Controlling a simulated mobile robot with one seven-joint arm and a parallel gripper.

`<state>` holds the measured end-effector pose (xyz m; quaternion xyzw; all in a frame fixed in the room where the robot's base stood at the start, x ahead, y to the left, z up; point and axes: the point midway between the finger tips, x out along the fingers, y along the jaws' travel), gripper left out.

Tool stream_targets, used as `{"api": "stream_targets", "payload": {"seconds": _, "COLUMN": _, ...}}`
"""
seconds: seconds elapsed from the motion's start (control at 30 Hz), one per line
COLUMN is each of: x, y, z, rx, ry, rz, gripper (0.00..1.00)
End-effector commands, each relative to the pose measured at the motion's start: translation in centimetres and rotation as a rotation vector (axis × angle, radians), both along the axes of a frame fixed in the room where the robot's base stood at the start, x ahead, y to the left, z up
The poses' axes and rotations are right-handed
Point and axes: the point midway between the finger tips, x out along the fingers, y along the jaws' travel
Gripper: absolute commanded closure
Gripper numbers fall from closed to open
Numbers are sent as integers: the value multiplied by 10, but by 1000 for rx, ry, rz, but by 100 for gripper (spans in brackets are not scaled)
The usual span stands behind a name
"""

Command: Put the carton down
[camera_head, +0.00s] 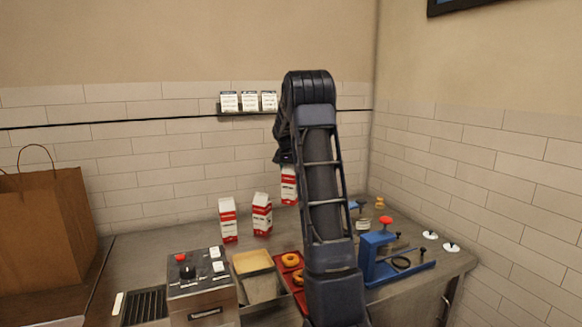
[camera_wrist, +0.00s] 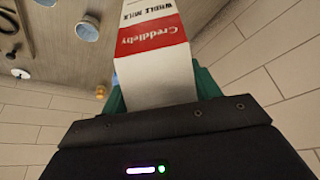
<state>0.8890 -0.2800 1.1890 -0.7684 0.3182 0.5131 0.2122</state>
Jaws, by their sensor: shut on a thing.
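A red-and-white milk carton (camera_wrist: 152,55) is between the green fingers of my gripper (camera_wrist: 162,88), which is shut on it. In the head view a carton (camera_head: 289,187) shows just left of my arm, near the back wall, upright and partly hidden by the arm. It looks like the held one. I cannot tell whether its base touches the counter (camera_head: 150,245). My gripper's fingers are hard to make out in the head view. Two similar cartons stand upright to its left, one nearer (camera_head: 262,214) and one farther left (camera_head: 228,220).
A red tray (camera_head: 300,302) with bagels, a metal pan (camera_head: 262,288) and a control box (camera_head: 200,285) are in front. A blue device (camera_head: 376,262) stands right of my arm. A paper bag (camera_head: 45,235) is far left. A wall shelf (camera_head: 248,113) holds small boxes.

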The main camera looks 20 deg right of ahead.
Motion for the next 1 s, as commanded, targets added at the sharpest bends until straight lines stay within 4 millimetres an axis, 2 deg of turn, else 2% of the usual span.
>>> {"api": "stream_targets", "payload": {"seconds": 0.2, "x": 0, "y": 0, "z": -41, "rx": 1, "ry": 1, "rz": 0, "gripper": 100}}
{"api": "stream_targets", "payload": {"seconds": 0.4, "x": 0, "y": 0, "z": -70, "rx": -1, "ry": -1, "rz": 0, "gripper": 100}}
{"api": "stream_targets", "payload": {"seconds": 0.77, "x": 0, "y": 0, "z": -91, "rx": 0, "ry": 0, "rz": -1, "gripper": 100}}
{"api": "stream_targets", "payload": {"seconds": 1.0, "x": 0, "y": 0, "z": -118, "rx": 0, "ry": 0, "rz": 0, "gripper": 100}}
